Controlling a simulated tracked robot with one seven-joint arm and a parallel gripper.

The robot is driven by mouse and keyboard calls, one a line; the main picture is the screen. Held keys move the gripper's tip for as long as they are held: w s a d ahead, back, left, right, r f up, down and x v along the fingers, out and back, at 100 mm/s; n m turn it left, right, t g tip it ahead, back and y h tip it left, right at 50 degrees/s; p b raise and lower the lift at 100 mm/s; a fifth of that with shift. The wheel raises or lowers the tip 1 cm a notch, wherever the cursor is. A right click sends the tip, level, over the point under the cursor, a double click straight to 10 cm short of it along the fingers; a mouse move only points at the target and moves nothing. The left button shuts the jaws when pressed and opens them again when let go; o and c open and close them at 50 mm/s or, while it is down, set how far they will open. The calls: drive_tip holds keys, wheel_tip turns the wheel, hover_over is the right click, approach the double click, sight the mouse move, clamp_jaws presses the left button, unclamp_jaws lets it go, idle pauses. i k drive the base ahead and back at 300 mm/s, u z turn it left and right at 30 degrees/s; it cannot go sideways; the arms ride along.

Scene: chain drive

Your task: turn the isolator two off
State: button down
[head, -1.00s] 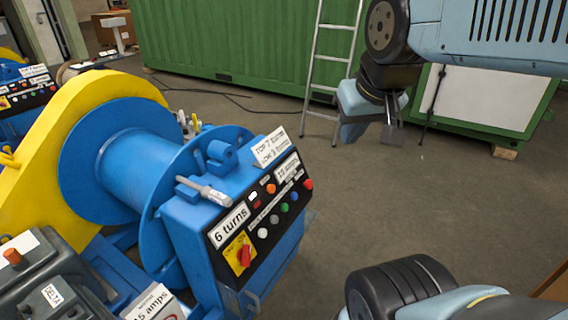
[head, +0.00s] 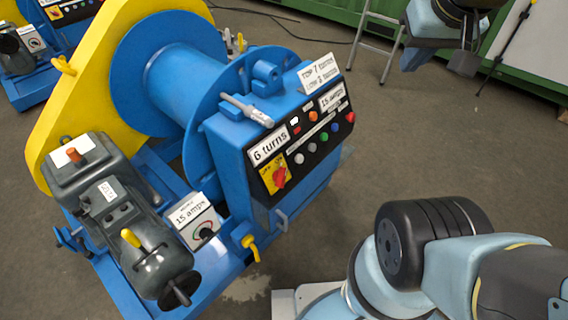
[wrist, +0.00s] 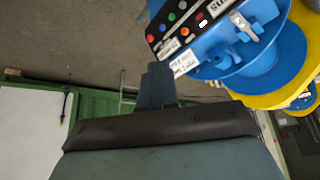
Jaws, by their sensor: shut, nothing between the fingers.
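A red rotary switch handle on a yellow plate (head: 275,174) sits at the lower left of the black control panel on a blue winch machine (head: 240,140). I cannot read a number naming it as isolator two. My gripper (head: 465,62) hangs at the top right in the head view, shut and empty, well apart from the panel. In the wrist view my gripper (wrist: 158,85) points toward the machine, whose panel (wrist: 180,25) shows upside down at the top; the red switch is not visible there.
A grey motor unit (head: 110,215) and a "15 amps" box (head: 195,222) stand left of the panel. A ladder (head: 392,45) and green container (head: 300,12) are behind. A second similar machine (head: 25,60) is at the far left. The floor right of the panel is clear.

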sight(279, 176)
drive_tip(key=z, duration=0.95)
drive_tip(key=k, duration=1.8)
drive_tip(key=u, duration=1.25)
drive_tip(key=i, duration=1.05)
drive_tip(key=z, duration=0.05)
